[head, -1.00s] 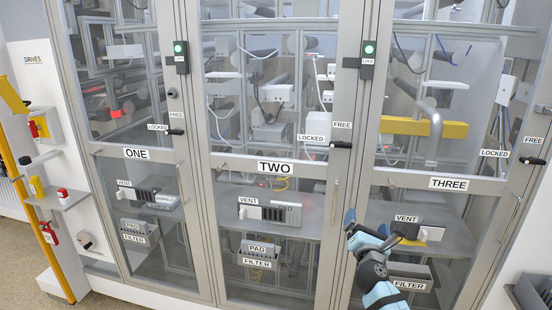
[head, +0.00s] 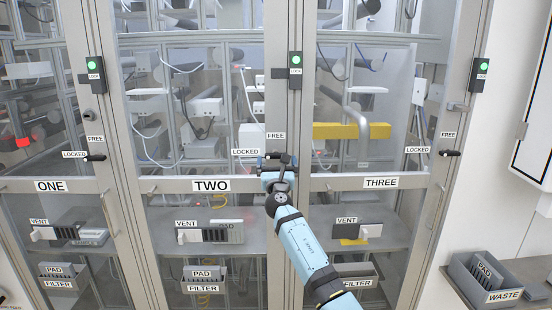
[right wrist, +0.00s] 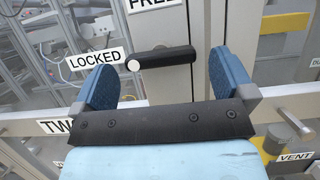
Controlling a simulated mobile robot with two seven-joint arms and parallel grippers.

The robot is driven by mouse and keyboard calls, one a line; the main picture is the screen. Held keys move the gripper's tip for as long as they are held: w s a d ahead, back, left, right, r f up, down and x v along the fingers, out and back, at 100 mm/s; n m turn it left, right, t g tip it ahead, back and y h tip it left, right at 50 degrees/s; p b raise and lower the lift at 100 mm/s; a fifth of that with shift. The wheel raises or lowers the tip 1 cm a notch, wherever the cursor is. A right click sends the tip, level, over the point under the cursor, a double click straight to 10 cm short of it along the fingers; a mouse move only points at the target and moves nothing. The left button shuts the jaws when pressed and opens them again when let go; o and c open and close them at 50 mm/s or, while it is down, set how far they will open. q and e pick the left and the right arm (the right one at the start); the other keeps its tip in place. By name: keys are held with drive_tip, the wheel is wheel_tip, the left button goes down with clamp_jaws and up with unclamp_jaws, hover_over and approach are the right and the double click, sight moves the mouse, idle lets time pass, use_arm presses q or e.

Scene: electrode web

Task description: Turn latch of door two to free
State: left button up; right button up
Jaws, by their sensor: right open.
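Door two (head: 210,185) is a grey-framed glass panel with a TWO label. Its latch is a black handle (right wrist: 165,57) seen in the right wrist view. It lies nearly level, its pale round end beside the LOCKED label (right wrist: 94,58), with the FREE label (head: 276,136) above. My right gripper (right wrist: 165,80) is open, its blue fingers on either side of the handle and a visible gap to each. In the head view the right gripper (head: 276,163) covers most of the latch. My left gripper is not in view.
Doors one and three have similar black latches, at the left (head: 95,157) and right (head: 450,153). A green-lit lock box (head: 295,64) sits above door two's latch. A vertical pull handle (right wrist: 294,122) stands near my right finger. A waste bin (head: 485,278) is at lower right.

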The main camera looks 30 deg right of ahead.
drive_tip(key=shift+x, duration=1.2)
drive_tip(key=c, duration=0.8)
drive_tip(key=shift+c, duration=0.2)
